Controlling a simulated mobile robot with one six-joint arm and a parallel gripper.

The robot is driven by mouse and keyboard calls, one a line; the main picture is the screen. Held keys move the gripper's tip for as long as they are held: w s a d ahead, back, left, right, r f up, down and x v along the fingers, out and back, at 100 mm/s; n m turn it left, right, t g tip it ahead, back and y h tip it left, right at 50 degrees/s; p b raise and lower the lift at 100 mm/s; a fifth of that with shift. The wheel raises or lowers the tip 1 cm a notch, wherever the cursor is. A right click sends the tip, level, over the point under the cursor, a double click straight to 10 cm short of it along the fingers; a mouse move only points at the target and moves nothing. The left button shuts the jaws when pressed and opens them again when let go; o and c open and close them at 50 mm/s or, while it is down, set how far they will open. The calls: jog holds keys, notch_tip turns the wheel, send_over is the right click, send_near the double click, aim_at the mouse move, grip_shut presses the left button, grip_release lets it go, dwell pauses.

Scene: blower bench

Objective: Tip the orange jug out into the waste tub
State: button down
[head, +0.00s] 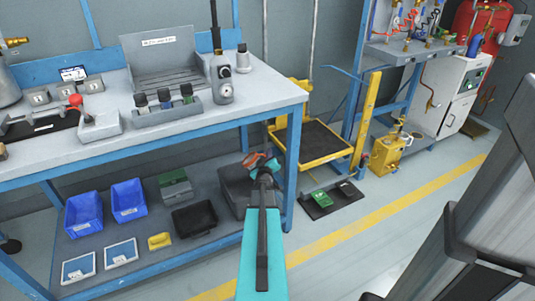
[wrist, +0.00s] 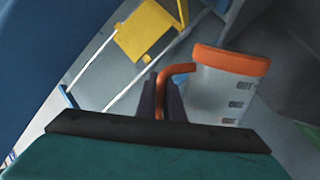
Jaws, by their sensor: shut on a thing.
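The orange jug (wrist: 222,85) has an orange rim, an orange handle and a pale grey body with dark marks on its side. In the wrist view it is right of my gripper (wrist: 161,98), whose dark fingers are shut on its handle. I cannot pick out the waste tub for certain in either view.
The blue-framed bench (head: 270,93) carries bottles and a rack. Its lower shelf holds blue bins (head: 84,214), a black tray (head: 194,218) and a dark grey box (head: 236,182). A yellow platform (head: 318,142) stands behind my gripper.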

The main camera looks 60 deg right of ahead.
jog(key=shift+w+r+n+p, duration=0.1)
jog(key=shift+r+n+p, duration=0.4)
jog(key=shift+p, duration=1.75)
jog(key=shift+w+a+r+n+g+p, duration=0.2)
jog(key=shift+w+r+n+g+p, duration=0.55)
jog(key=shift+p, duration=3.4)
jog(key=shift+w+a+r+n+g+p, duration=0.3)
jog(key=shift+n+p, duration=0.85)
jog(key=shift+p, duration=3)
jog(key=shift+w+a+r+n+p, duration=0.15)
jog(key=shift+w+n+p, duration=0.3)
jog(key=shift+p, duration=1.25)
jog(key=shift+w+d+r+n+p, duration=0.15)
jog(key=shift+w+n+p, duration=0.35)
jog(key=shift+p, duration=1.15)
jog(key=shift+w+a+r+n+p, duration=0.2)
jog(key=shift+w+n+p, duration=0.25)
jog(key=shift+p, duration=1.25)
